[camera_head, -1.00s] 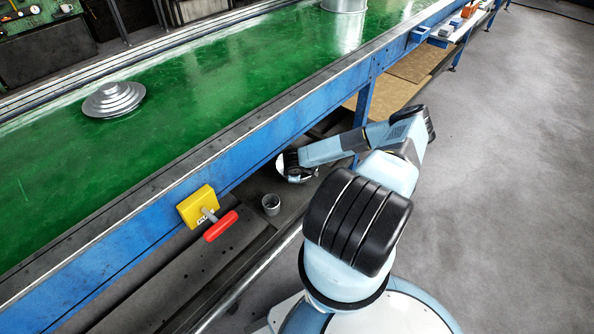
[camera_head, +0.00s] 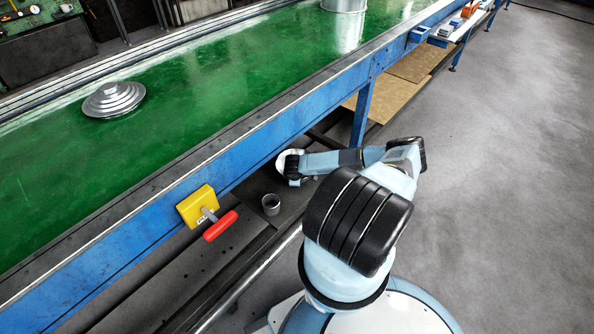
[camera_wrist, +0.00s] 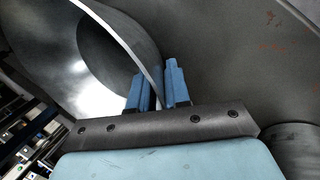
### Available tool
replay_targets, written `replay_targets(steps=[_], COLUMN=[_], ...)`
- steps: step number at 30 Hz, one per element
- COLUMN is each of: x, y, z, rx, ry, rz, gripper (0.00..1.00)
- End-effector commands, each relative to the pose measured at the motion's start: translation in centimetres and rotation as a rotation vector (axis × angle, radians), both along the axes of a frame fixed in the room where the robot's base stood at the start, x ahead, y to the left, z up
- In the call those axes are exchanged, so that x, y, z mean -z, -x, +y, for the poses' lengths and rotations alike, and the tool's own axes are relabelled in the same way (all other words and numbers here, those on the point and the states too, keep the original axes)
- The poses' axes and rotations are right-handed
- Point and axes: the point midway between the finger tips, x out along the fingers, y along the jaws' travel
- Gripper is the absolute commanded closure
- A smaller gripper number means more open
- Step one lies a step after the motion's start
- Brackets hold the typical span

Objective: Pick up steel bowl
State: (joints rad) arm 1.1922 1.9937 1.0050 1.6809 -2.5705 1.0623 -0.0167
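The steel bowl (camera_wrist: 105,60) is shiny grey metal and fills much of the upper left of the wrist view. Its thin rim runs between the two blue fingers of my gripper (camera_wrist: 160,88), which look shut on it. In the head view a pale edge of the bowl (camera_head: 281,162) shows around my gripper (camera_head: 292,166), under the blue edge of the conveyor. Most of the bowl is hidden there by the gripper and wrist.
A small grey cup (camera_head: 271,204) stands on the dark lower shelf close to the gripper. A yellow box with a red handle (camera_head: 220,226) sticks out from the conveyor's blue rail (camera_head: 150,220). A stepped metal piece (camera_head: 113,99) and a steel pot (camera_head: 343,5) rest on the green belt.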

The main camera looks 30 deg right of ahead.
Motion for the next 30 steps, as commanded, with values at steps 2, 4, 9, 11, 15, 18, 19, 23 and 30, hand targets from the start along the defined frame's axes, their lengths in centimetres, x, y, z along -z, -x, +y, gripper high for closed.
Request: replay_targets(steps=[2,4,9,11,15,18,19,23,30], x=[0.06,0.06,0.06,0.07,0.06,0.05,0.06,0.03,-0.09], y=[-0.03,-0.02,-0.02,-0.01,-0.01,-0.02,-0.02,-0.05,-0.07], z=[-0.03,-0.02,0.01,0.03,0.05,0.07,0.08,0.09,0.11], rx=[0.000,0.000,0.000,0.000,-0.001,-0.001,-0.001,-0.001,-0.002], ry=[0.000,0.000,0.000,0.000,0.000,0.000,0.000,0.000,0.000], rz=[0.000,0.000,0.000,0.000,0.000,0.000,0.000,0.000,0.000], gripper=[0.83,0.83,0.91,0.96,1.00,1.00,1.00,1.00,1.00])
